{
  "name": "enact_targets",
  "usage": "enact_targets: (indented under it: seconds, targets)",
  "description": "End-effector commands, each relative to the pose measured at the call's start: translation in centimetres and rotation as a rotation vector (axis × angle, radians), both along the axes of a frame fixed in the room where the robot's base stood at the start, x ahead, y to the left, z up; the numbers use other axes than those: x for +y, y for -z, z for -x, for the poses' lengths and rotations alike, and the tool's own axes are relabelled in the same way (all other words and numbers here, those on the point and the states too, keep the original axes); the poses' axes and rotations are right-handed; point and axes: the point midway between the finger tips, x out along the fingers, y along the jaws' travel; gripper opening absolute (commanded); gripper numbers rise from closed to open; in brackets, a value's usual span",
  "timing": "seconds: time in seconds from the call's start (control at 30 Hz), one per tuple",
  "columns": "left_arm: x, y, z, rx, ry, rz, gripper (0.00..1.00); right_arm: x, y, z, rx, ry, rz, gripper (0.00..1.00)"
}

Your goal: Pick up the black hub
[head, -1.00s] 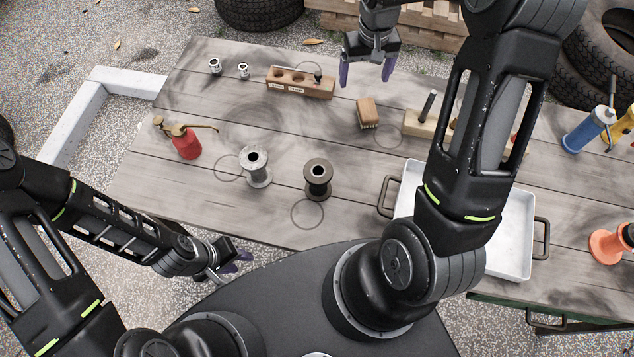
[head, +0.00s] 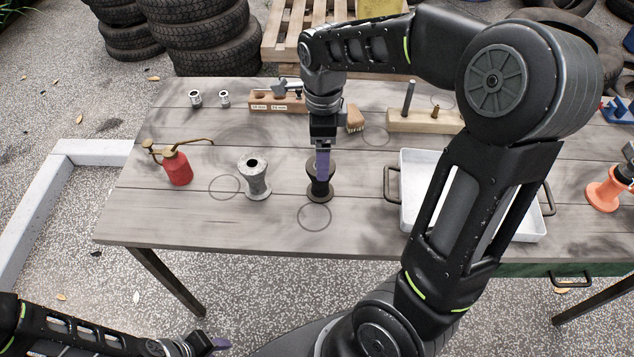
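The black hub (head: 319,194), a dark spool with wide flanges, stands upright on the wooden table near the middle. My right gripper (head: 322,165) points straight down at it from above, its purple fingers level with the hub's upper part. I see the fingers edge-on, one in line with the other, so I cannot tell whether they are apart or touch the hub. A similar grey hub (head: 255,180) stands upright to its left.
A red oil can (head: 178,168) stands at the left. A white tray (head: 407,222) lies at the right, partly behind my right arm. A wooden block with holes (head: 262,102), small sockets (head: 224,99) and a brush (head: 355,119) are at the back. The table front is clear.

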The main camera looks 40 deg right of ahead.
Motion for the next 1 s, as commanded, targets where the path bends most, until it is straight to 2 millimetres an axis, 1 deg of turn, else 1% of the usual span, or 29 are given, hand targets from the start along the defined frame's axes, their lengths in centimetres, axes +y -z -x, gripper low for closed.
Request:
enact_targets:
  seconds: [0.3,0.37,0.5,0.6,0.87,1.0]
  targets:
    - [0.0,0.0,0.0,0.001,-0.001,-0.001,0.36,0.0,0.1,0.0,-0.001,0.012,-0.001,0.85]
    - [0.1,0.0,0.0,0.001,-0.002,-0.001,0.36,0.0,0.4,0.0,0.0,0.011,0.0,0.85]
    - [0.1,0.0,0.0,0.001,-0.002,-0.001,0.36,0.1,1.9,0.0,0.001,0.01,-0.001,0.85]
    - [0.1,0.0,0.0,0.001,-0.002,-0.001,0.36,0.1,2.6,0.0,-0.001,0.01,-0.001,0.85]
    - [0.1,0.0,0.0,0.001,-0.002,-0.001,0.36,0.1,2.6,0.0,-0.001,0.01,0.0,0.85]
    - [0.1,-0.2,0.0,0.001,-0.002,-0.001,0.36,0.1,3.4,0.1,0.002,0.01,0.0,0.85]
